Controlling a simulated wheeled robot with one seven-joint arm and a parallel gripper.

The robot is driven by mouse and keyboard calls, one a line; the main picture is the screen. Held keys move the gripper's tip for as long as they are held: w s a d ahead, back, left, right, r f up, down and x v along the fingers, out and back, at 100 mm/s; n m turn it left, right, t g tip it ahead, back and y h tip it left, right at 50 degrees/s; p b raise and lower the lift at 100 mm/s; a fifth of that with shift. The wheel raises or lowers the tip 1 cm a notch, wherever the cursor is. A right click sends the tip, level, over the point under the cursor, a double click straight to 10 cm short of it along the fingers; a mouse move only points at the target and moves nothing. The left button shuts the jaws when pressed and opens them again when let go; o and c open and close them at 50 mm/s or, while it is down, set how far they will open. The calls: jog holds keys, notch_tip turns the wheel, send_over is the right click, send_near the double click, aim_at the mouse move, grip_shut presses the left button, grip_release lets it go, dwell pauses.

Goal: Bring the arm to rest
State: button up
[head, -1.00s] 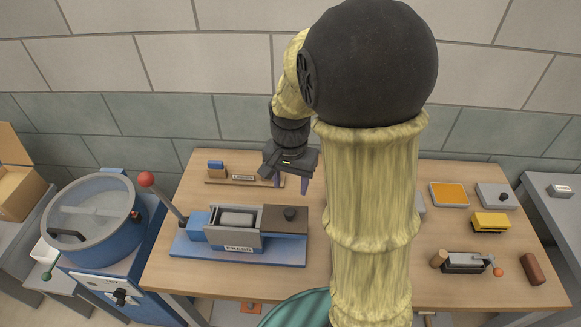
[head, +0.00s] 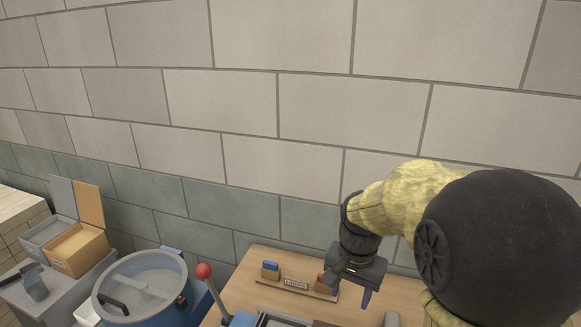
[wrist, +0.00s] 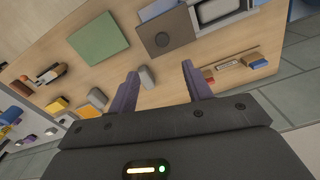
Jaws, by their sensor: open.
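My gripper (head: 350,292) hangs from my arm over the back of the wooden bench (head: 268,258) in the head view. In the wrist view my gripper (wrist: 160,75) has its two purple fingers wide apart with nothing between them. The bench top (wrist: 165,92) lies beyond the fingertips, and a small grey block (wrist: 147,77) shows past the left finger, apart from it. My arm's lower part is out of the head view.
A blue drum with a clear lid (head: 140,285) stands left of the bench. A red-knobbed lever (head: 204,271) rises near it. A small rack (head: 295,284) lies at the bench's back. Open boxes (head: 75,245) stand far left. A green plate (wrist: 98,40) lies on the bench.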

jog(key=s+f+n+t, duration=0.2)
jog(key=s+f+n, duration=0.4)
jog(key=s, duration=0.1)
jog(key=shift+a+n, duration=0.25)
jog(key=shift+n, duration=0.15)
